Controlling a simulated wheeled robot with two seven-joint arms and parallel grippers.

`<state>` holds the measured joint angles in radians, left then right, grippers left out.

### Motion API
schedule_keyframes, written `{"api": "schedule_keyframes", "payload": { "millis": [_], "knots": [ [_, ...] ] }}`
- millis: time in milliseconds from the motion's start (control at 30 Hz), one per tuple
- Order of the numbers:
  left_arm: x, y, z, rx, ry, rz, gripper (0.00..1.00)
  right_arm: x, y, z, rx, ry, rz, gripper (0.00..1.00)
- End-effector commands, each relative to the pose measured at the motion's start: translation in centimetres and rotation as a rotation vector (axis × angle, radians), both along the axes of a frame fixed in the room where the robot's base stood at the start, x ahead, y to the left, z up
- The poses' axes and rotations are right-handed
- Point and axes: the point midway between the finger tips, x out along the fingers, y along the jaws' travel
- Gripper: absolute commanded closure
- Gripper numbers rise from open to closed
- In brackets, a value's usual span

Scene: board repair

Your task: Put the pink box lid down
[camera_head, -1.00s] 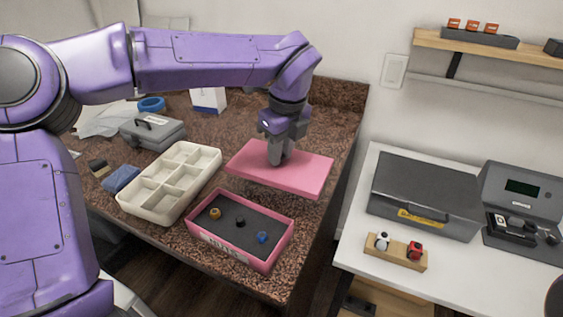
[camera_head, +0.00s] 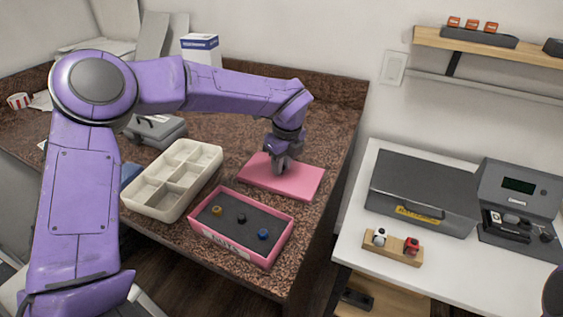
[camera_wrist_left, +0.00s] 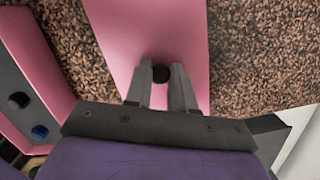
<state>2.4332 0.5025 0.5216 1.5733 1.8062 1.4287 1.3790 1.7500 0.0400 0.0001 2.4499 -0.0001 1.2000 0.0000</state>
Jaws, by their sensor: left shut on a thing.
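The pink box lid (camera_head: 303,183) is a flat pink slab at or just above the brown granite counter, behind the open pink box; I cannot tell for sure whether it touches. My left gripper (camera_head: 281,167) is over the lid, pointing down, shut on its small dark knob. In the left wrist view the knob (camera_wrist_left: 161,73) sits between the two grey fingertips, with the pink lid (camera_wrist_left: 150,30) around it. The open pink box (camera_head: 284,245) has a dark insert holding a yellow, a black and a blue knob. My right gripper is not in view.
A cream compartment tray (camera_head: 152,209) stands left of the pink box. A grey case (camera_head: 155,130) and a blue-and-white carton (camera_head: 200,50) are farther back. The counter's right edge is close to the lid. A white table (camera_head: 350,228) stands beyond a gap.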

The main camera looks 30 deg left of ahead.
Motion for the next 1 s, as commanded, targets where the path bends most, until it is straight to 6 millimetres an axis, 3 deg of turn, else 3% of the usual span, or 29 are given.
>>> {"api": "schedule_keyframes", "payload": {
  "millis": [167, 200, 267, 533, 667, 1000],
  "knots": [
    [0.0, 0.0, -0.4, 0.0, 0.0, 0.0, 1.0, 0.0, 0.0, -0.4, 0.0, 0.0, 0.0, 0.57],
    [0.0, 0.0, -0.3, 0.0, -0.001, 0.0, 0.7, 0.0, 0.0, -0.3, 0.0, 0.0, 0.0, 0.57],
    [0.0, 0.0, -0.3, 0.0, 0.0, 0.0, 0.51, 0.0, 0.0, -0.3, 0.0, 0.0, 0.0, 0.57],
    [0.0, 0.0, -0.2, 0.0, 0.0, -0.001, 0.51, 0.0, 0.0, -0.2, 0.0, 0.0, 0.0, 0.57],
    [0.0, -0.1, 0.9, 0.0, -0.003, 0.0, 0.51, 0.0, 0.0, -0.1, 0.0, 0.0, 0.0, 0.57],
    [-0.4, -1.3, 9.1, 0.001, -0.005, 0.0, 0.51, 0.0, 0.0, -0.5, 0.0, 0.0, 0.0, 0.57]
  ]
}}
